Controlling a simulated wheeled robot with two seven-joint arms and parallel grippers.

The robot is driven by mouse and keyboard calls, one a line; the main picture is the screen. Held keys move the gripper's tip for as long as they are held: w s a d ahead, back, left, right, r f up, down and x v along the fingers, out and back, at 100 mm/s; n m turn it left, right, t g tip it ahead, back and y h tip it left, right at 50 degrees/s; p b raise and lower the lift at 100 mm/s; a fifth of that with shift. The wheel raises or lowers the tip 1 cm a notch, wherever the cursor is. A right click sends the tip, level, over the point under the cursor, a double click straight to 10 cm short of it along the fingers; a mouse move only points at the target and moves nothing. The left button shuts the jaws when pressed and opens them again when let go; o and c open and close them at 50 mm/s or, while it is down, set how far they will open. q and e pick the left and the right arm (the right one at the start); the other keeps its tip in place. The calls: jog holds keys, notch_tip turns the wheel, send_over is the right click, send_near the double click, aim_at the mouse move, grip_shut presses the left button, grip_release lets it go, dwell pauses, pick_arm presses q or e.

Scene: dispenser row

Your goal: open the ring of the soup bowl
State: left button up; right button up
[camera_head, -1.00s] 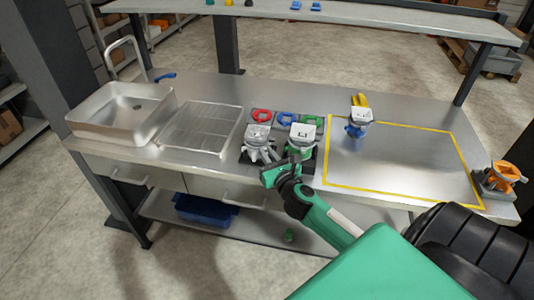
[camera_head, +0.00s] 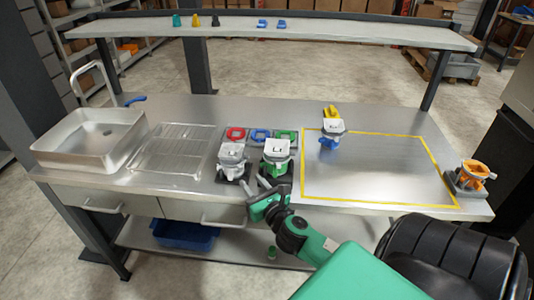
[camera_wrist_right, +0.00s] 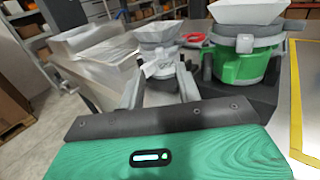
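I cannot tell for sure which vessel is the soup bowl. A grey vessel with a white square top (camera_head: 232,157) stands on a dark base at the table's front; the right wrist view shows it ahead, with a pale latch-like part (camera_wrist_right: 160,66) on its front. A green vessel with a white top (camera_head: 277,158) stands just right of it, also in the right wrist view (camera_wrist_right: 245,62). My right gripper (camera_head: 256,184) is in front of these two, low, pointing at the grey one. Its fingers (camera_wrist_right: 160,92) are apart with nothing between them. My left gripper is out of view.
Red (camera_head: 236,133), blue (camera_head: 260,134) and green (camera_head: 285,135) pieces lie behind the vessels. A blue vessel (camera_head: 329,140) stands at the yellow outline's back edge, an orange one (camera_head: 474,173) at right. A sink (camera_head: 90,135) and wire rack (camera_head: 172,150) are left. The outlined area is mostly clear.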

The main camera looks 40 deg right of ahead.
jog(key=s+a+b, duration=0.1)
jog(key=s, duration=0.6)
jog(key=shift+s+a, duration=0.3)
jog(key=shift+s, duration=0.1)
